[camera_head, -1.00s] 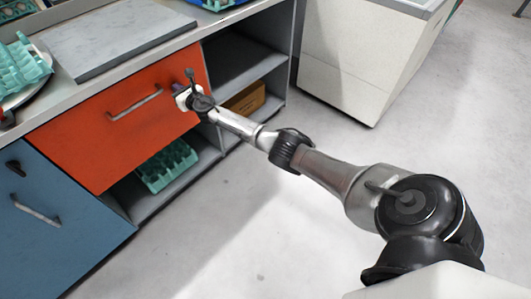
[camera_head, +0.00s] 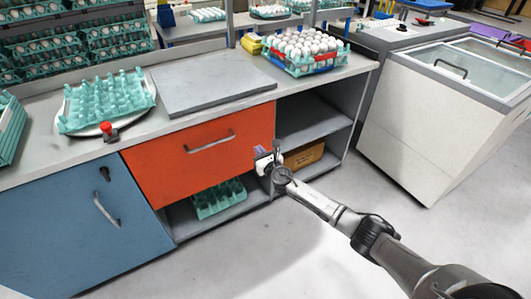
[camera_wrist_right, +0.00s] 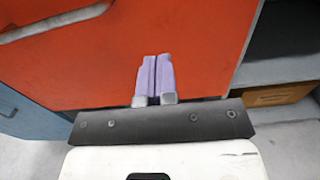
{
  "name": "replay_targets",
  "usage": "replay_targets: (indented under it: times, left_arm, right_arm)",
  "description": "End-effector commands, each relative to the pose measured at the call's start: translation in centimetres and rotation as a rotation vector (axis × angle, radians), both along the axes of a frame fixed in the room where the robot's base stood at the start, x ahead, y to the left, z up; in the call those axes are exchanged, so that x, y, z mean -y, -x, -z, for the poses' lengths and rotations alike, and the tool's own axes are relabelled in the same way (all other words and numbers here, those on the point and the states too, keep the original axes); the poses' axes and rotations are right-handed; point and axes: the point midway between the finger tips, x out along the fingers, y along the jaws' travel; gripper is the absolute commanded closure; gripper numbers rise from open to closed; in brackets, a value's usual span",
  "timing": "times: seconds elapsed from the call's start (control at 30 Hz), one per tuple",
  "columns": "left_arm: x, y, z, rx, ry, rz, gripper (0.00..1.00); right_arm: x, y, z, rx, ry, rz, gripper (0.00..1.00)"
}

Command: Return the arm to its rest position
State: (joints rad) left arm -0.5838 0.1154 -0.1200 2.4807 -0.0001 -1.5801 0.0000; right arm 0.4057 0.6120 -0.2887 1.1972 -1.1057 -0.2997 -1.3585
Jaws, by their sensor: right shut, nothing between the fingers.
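My right gripper (camera_head: 259,151) is in front of the right end of the orange drawer front, at the edge of the open shelves. In the right wrist view its two purple fingers (camera_wrist_right: 154,76) are together with nothing between them. The orange drawer front (camera_head: 205,150) fills much of that view behind the fingers; I cannot tell the exact gap to it. My right arm (camera_head: 330,207) reaches in from the lower right. My left gripper is not in view.
The worktop bears a grey slab (camera_head: 210,85), an egg tray full of eggs (camera_head: 305,68) and an empty teal tray (camera_head: 108,97). A teal tray (camera_head: 218,199) and a cardboard box (camera_head: 305,158) lie on the lower shelves. A white chest freezer (camera_head: 420,130) stands right. The floor in front is clear.

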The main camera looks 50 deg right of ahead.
Motion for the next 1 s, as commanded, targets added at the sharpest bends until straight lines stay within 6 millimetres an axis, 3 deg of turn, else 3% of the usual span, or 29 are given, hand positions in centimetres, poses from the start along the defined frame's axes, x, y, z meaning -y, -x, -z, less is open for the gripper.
replay_targets:
  times: [0.1, 0.3, 0.73, 0.87, 1.0]
  left_arm:
    - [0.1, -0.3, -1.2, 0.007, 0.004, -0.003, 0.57]
    - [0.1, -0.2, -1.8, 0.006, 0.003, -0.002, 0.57]
    - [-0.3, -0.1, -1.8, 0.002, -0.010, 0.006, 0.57]
    - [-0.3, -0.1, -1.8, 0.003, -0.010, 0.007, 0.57]
    - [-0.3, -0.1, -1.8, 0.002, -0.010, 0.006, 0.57]
  right_arm:
    - [-0.4, 1.6, -0.2, -0.002, 0.000, -0.001, 1.00]
    - [-0.9, 3.1, 0.0, -0.002, 0.000, 0.000, 1.00]
    - [-1.1, 3.7, 0.1, 0.005, -0.018, 0.000, 1.00]
    - [-0.7, 3.8, 0.0, 0.047, -0.135, 0.024, 1.00]
    - [1.7, 4.8, -0.3, 0.180, -0.404, 0.176, 1.00]
